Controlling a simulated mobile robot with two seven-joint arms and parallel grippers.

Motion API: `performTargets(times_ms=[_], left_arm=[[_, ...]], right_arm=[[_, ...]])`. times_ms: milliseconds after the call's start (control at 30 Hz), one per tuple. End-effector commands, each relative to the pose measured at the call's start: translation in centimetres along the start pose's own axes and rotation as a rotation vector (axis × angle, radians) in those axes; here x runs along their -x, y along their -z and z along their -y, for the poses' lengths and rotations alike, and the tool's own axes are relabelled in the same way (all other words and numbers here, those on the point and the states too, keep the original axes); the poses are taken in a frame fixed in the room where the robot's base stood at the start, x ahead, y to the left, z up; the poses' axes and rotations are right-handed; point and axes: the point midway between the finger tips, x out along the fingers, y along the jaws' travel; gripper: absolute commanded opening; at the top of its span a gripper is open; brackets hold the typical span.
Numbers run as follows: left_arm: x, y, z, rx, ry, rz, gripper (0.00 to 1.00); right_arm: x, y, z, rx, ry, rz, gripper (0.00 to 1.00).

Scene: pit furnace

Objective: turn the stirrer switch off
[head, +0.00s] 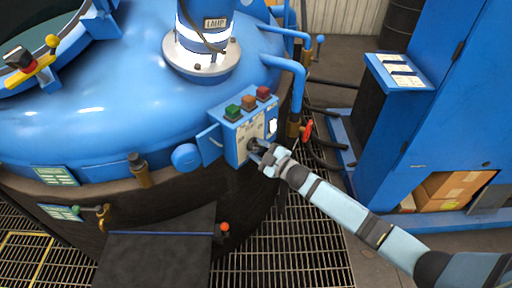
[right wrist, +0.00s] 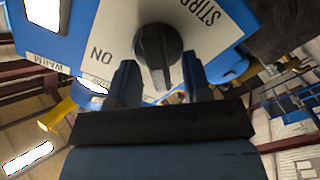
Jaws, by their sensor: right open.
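The stirrer switch is a black rotary knob (right wrist: 157,55) on a pale label plate (right wrist: 207,50) in the right wrist view. The lettering appears upside down there: "STIR..." at upper right and "ON" at left of the knob. The knob's raised bar points down in that view; I cannot see an "OFF" mark. In the head view the switch (head: 253,146) is on the front of a blue control box (head: 233,143), partly hidden by my right gripper (head: 265,157). My right gripper is open, one finger on each side of the knob; contact is unclear. My left gripper is not in view.
The box is fixed to a large blue vessel (head: 110,100). Blue pipes and a red valve handle (head: 306,130) stand close on its right. A blue cabinet (head: 445,110) is farther right.

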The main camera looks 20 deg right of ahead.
Motion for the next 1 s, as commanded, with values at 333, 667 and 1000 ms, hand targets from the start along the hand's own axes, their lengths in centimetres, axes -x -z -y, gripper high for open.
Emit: performTargets(times_ms=[333, 667, 1000], left_arm=[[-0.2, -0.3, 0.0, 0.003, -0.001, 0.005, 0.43], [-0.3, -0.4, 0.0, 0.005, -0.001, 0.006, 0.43], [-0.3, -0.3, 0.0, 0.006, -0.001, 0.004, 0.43]], right_arm=[[8.0, -0.2, 0.1, 0.001, 0.003, 0.003, 0.45], [12.1, -0.1, 0.0, 0.001, 0.001, 0.002, 0.45], [12.3, 0.0, 0.0, 0.001, 0.0, 0.001, 0.45]])
